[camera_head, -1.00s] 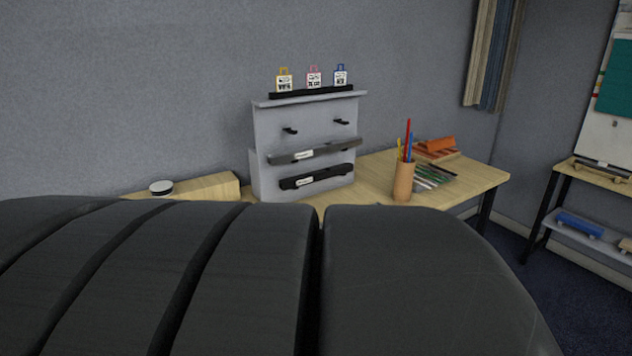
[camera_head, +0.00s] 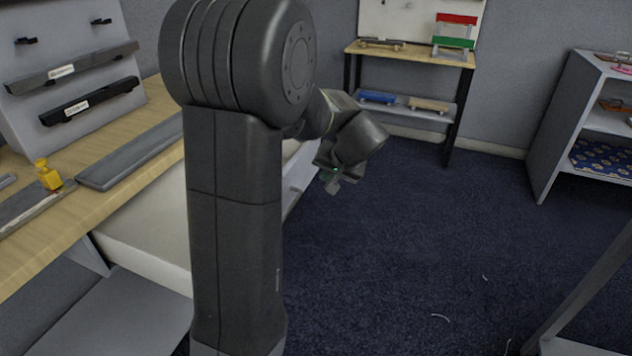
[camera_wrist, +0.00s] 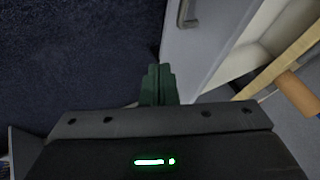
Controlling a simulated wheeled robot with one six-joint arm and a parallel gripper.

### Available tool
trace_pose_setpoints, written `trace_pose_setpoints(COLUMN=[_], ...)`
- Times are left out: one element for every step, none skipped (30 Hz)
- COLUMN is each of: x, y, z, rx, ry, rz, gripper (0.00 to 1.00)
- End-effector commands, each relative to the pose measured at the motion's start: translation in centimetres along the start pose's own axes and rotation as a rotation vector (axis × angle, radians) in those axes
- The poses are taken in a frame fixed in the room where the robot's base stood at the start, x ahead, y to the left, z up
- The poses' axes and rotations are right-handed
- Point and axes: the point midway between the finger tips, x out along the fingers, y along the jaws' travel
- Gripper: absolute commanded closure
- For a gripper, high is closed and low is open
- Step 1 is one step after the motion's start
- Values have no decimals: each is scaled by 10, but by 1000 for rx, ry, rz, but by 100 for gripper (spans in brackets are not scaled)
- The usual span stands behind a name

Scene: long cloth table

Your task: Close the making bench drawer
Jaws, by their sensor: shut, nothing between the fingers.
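The making bench (camera_head: 40,250) has a pale wood top and runs along the left in the head view. Its drawer (camera_head: 150,225) stands out from under the top, open, with a cream side. The grey drawer front (camera_head: 298,180) is partly hidden behind my arm. In the wrist view the grey drawer front (camera_wrist: 205,45) with a handle (camera_wrist: 186,14) is at the upper right. My gripper (camera_head: 332,182) is shut and empty, just right of the drawer front in the head view. Its fingertips (camera_wrist: 158,70) point towards the area left of that front; contact cannot be told.
A grey rack (camera_head: 70,75), a yellow stamp-like item (camera_head: 47,174) and a long grey tray (camera_head: 130,155) are on the bench. A shelf table (camera_head: 410,52) stands at the back, a white shelf unit (camera_head: 590,120) at the right.

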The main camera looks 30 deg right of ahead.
Motion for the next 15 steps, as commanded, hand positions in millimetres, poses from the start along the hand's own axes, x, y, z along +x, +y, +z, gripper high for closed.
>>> trace_pose_setpoints(x=[8, 13, 20, 27, 33, 42, 49, 55, 64, 71, 77, 85, 91, 97, 96], y=[0, -1, -1, -1, -1, -1, -1, -1, -1, -1, -1, -1, -1, -1, -11], z=[1, 1, 2, 2, 2, 2, 2, 2, 2, 2, 3, 2, 2, 2, 1], rx=[0, 0, 0, 0, 0, 0, 0, 0, 0, 0, 0, 1, 0, 0, -4], ry=[-4, -5, -5, -6, -6, -6, -6, -7, -7, -7, -7, -6, -6, -7, -4], rz=[-1, -1, -1, -1, -2, -1, -1, -1, -1, -1, -1, -1, -1, -1, -2], gripper=[100, 100, 100, 100, 100, 100, 100, 100, 100, 100, 100, 100, 100, 100, 100])
